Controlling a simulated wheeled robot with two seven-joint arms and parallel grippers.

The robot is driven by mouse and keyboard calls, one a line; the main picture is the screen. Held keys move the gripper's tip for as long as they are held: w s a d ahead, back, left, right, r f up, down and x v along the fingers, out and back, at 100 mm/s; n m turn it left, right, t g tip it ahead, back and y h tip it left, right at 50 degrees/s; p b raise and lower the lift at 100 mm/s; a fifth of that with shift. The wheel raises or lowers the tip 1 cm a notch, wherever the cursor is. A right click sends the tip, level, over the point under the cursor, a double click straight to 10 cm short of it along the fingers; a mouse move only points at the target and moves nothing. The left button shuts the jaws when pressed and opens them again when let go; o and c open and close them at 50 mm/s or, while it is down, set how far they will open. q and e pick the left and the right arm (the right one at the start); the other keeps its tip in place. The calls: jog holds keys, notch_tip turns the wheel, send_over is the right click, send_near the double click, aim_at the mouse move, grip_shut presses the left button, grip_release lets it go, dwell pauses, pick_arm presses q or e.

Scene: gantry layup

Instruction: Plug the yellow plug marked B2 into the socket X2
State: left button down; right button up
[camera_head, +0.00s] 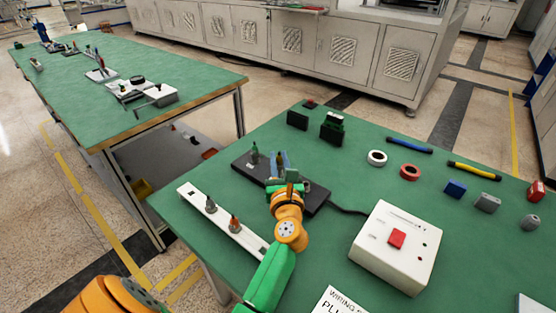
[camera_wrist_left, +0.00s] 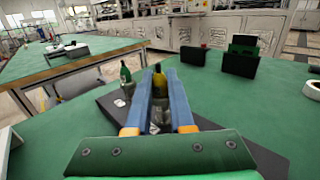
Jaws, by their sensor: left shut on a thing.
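My left gripper (camera_wrist_left: 158,78), with two blue fingers, is shut on the yellow plug (camera_wrist_left: 160,86), which stands upright between them. In the head view the left gripper (camera_head: 280,160) is over the black socket block (camera_head: 317,197), and the arm mostly hides the plug. I cannot tell whether the plug's lower end is in a socket or above it. A green plug (camera_head: 254,152) stands upright in the block, left of the gripper; it also shows in the wrist view (camera_wrist_left: 125,74). The marks B2 and X2 cannot be read. My right gripper is not in view.
A white rail (camera_head: 190,191) holds a grey plug (camera_head: 210,204) and an orange-red plug (camera_head: 235,223). A cable joins the block to a white box (camera_head: 385,262) with a red button. Dark connectors (camera_head: 332,128), tape rings (camera_head: 376,157) and small blocks (camera_head: 456,189) lie farther back and right.

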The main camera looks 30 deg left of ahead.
pick_arm(q)
jog(key=shift+a+f, duration=0.1)
jog(key=shift+f, duration=0.4)
jog(key=shift+w, duration=0.1)
